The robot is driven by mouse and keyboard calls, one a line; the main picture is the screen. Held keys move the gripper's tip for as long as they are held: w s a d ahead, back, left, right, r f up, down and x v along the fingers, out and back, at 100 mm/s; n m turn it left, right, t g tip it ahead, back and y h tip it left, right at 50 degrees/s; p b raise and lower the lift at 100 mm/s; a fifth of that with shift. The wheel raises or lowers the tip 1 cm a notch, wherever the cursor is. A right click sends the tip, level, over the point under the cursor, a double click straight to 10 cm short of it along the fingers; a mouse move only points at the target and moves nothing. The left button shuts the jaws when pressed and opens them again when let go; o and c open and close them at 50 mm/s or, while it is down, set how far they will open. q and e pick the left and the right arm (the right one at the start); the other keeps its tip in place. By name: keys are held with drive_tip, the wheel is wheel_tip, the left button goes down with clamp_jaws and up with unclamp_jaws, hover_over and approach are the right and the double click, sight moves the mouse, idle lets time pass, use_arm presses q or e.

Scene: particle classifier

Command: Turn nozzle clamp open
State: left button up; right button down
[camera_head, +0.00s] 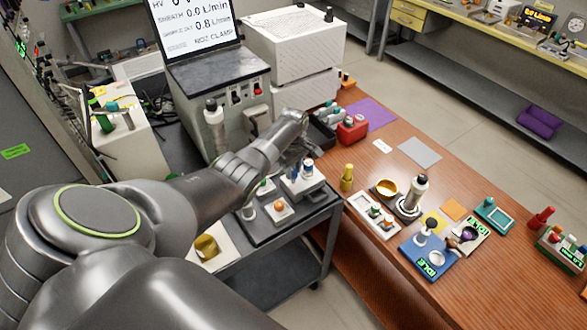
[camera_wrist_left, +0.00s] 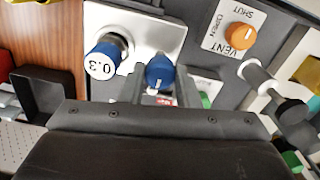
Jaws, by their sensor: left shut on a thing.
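My left gripper (camera_head: 295,152) reaches over a white block (camera_head: 300,185) on the dark cart top. In the left wrist view my left gripper (camera_wrist_left: 159,85) is shut on a blue knob (camera_wrist_left: 160,70) with a white pointer line, one finger on each side. A second blue knob (camera_wrist_left: 103,60) marked 0.3 stands beside it on the same white plate (camera_wrist_left: 138,18). I cannot read a label naming the nozzle clamp on either knob; a small red label lies partly hidden between the fingers. The screen (camera_head: 196,28) shows the words NOZ CLAMP. My right gripper is not in view.
An orange vent knob (camera_wrist_left: 240,34), marked OPEN and SHUT, is close by on a white plate; it also shows in the head view (camera_head: 279,205). A red box (camera_head: 352,129) stands beyond the gripper. The wooden table (camera_head: 400,185) at right holds several small instruments.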

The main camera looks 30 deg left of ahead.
sight(293, 171)
use_arm(q)
drive_tip(key=shift+w+a+r, duration=0.1)
drive_tip(key=shift+w+r, duration=0.05)
drive_tip(key=o, duration=0.8)
drive_tip(key=shift+o, duration=0.9)
drive_tip(key=shift+r, duration=0.45)
wheel_tip(293, 171, up, 16)
drive_tip(key=b, duration=0.3)
drive_tip(key=shift+r, duration=0.2)
drive_tip(key=shift+f, duration=0.15)
